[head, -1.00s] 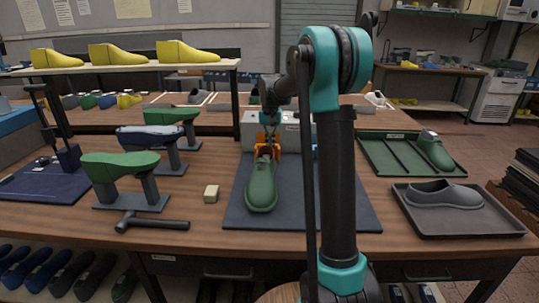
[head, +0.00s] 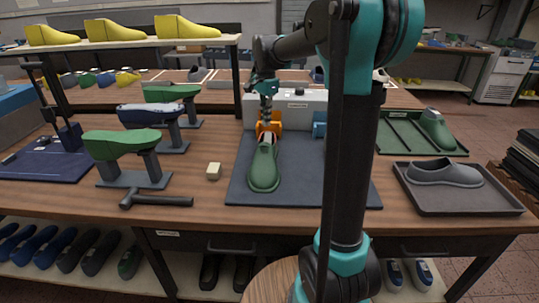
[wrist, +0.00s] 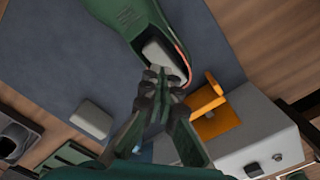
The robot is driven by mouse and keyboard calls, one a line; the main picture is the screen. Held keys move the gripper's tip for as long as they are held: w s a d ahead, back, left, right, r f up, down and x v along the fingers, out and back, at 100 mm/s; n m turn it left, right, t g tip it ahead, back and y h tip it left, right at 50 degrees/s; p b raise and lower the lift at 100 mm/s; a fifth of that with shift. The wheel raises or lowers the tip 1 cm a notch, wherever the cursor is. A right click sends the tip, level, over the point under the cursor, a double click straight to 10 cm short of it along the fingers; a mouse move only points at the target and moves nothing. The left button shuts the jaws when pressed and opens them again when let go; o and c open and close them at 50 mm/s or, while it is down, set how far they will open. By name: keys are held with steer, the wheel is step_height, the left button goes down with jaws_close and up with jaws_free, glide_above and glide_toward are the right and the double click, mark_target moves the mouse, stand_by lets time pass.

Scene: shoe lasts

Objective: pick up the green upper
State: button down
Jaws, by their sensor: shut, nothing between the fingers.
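The green upper (head: 264,168) lies on the dark blue mat, toe toward the front edge and opening toward the back. In the wrist view the green upper (wrist: 120,22) is partly cut off at the top, with a grey form (wrist: 164,58) in its opening. My gripper (head: 267,116) is above the heel end, in front of an orange bracket (head: 275,128). In the wrist view my gripper (wrist: 160,76) has its fingers together beside the opening, holding nothing. I cannot tell whether the fingertips touch the upper.
The orange bracket sits on a pale box (head: 300,101) at the mat's back. Right are a tray with a grey shoe (head: 445,172) and a green tray (head: 400,138). Left are shoe stands (head: 135,178), a hammer (head: 155,200) and a small block (head: 213,171). A grey block (wrist: 90,120) lies on the mat.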

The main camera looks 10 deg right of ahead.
mark_target(270, 155)
steer(key=s+a+m, duration=0.2)
steer(key=s+m, duration=0.3)
steer(key=m, duration=0.1)
steer(key=f, duration=1.2)
steer(key=shift+d+f, duration=0.2)
steer(key=shift+f, duration=0.1)
steer(key=shift+d+r, duration=0.1)
steer(key=shift+d, duration=0.45)
steer(key=shift+s+d, duration=0.1)
steer(key=shift+d, duration=0.35)
steer(key=shift+d, duration=0.9)
steer(key=shift+a, duration=0.15)
